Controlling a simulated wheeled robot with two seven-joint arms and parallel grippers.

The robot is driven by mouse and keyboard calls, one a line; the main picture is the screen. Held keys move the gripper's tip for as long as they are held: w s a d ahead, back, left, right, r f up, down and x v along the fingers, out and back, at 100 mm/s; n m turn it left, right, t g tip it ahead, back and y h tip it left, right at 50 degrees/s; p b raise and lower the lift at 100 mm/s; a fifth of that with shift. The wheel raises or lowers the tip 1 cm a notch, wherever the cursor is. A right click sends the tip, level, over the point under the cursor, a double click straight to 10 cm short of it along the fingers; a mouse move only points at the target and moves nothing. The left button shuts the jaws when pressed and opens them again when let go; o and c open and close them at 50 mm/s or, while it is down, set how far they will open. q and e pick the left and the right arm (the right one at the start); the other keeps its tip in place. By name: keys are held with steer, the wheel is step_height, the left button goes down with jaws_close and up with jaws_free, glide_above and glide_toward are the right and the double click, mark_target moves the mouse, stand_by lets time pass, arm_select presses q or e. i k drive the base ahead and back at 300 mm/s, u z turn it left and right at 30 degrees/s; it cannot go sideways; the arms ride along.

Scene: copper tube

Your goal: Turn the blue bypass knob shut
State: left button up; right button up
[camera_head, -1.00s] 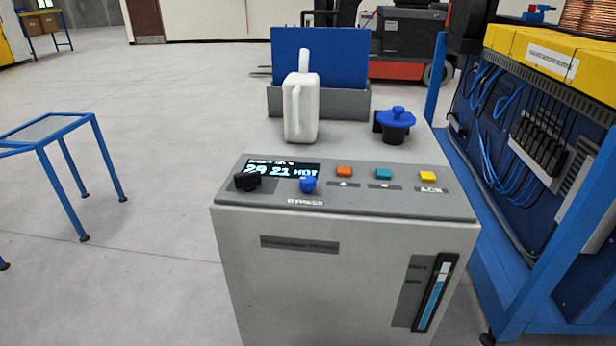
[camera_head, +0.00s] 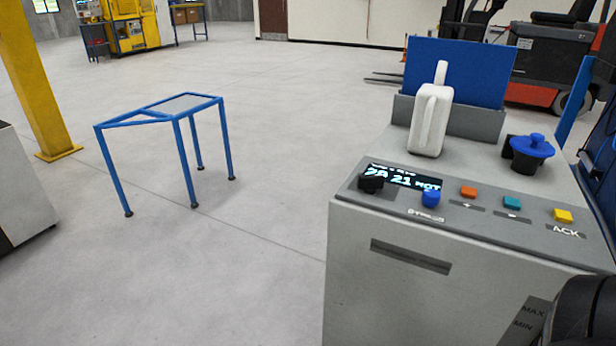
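The blue bypass knob (camera_head: 431,198) sits on the sloped front panel of the grey machine (camera_head: 400,285), above the printed BYPASS label and just below the lit display (camera_head: 405,179). Its exact turn position is too small to tell. A black knob (camera_head: 371,183) is to its left. A dark rounded part at the bottom right corner looks like part of my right arm; it is apart from the knob. No gripper fingers show in the view.
Orange (camera_head: 468,192), teal (camera_head: 511,202) and yellow (camera_head: 562,215) buttons line the panel. A white jug (camera_head: 430,122) and a blue-capped filler (camera_head: 531,150) stand on top. A blue-framed stand (camera_head: 180,105) is at left. Open floor lies between the stand and the machine.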

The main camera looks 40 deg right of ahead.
mark_target(430, 198)
steer(key=u, duration=1.1)
steer(key=k, duration=0.65)
steer(key=z, duration=1.7)
